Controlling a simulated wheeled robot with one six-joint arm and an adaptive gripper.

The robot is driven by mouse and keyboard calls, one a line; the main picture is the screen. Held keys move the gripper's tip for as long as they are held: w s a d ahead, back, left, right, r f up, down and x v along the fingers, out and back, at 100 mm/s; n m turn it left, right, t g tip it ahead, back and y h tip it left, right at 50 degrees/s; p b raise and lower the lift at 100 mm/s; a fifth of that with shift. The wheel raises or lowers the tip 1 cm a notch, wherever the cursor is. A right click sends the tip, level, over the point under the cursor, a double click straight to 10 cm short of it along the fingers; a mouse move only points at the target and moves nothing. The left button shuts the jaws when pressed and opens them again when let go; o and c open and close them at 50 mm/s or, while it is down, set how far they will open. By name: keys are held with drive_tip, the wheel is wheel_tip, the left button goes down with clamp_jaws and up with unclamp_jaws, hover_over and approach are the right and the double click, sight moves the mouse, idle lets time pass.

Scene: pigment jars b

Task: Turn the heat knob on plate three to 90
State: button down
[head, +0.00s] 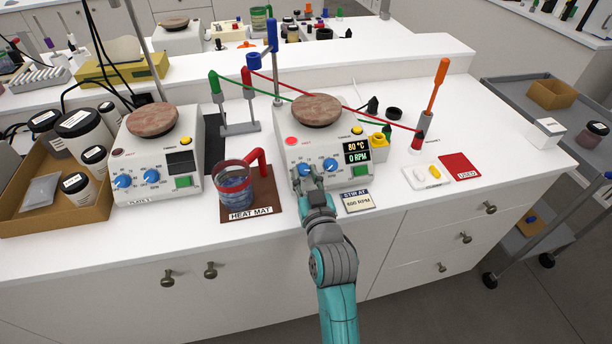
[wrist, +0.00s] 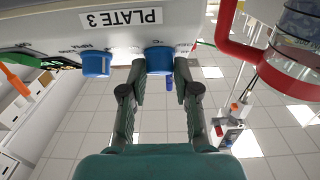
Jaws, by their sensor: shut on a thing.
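Plate three (head: 282,165) is the white hot plate with a round brown top (head: 316,110); its PLATE 3 label (wrist: 121,18) shows upside down in the wrist view. My gripper (head: 309,184) is at the front face, and its two fingers (wrist: 161,80) are shut on the left blue knob (wrist: 160,62), one on each side. In the head view that knob is mostly hidden by my gripper. The right blue knob (head: 330,165) is free; it also shows in the wrist view (wrist: 95,65). The display (head: 357,152) reads 80 °C and 0 RPM.
A glass jug with a red handle (head: 236,182) stands on the heat mat (head: 262,200), close left of my gripper. A STIR card (head: 357,201) lies to the right. Another hot plate (head: 128,170) stands further left. Red and green cables (head: 345,100) pass behind the top.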

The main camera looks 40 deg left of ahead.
drive_tip(key=shift+m+h, duration=0.3)
drive_tip(key=shift+m, duration=0.2)
drive_tip(key=shift+s+a+f+m+t+h, duration=0.15)
drive_tip(key=shift+m+t+h, duration=0.6)
drive_tip(key=shift+m, duration=0.45)
drive_tip(key=shift+s+a+r+m+t+h, duration=0.1)
drive_tip(key=shift+m+t+h, duration=0.45)
drive_tip(key=shift+m+h, duration=0.5)
drive_tip(key=shift+m, duration=0.45)
drive_tip(key=c, duration=0.8)
unclamp_jaws()
drive_tip(key=shift+c, duration=0.2)
drive_tip(key=v, duration=1.2)
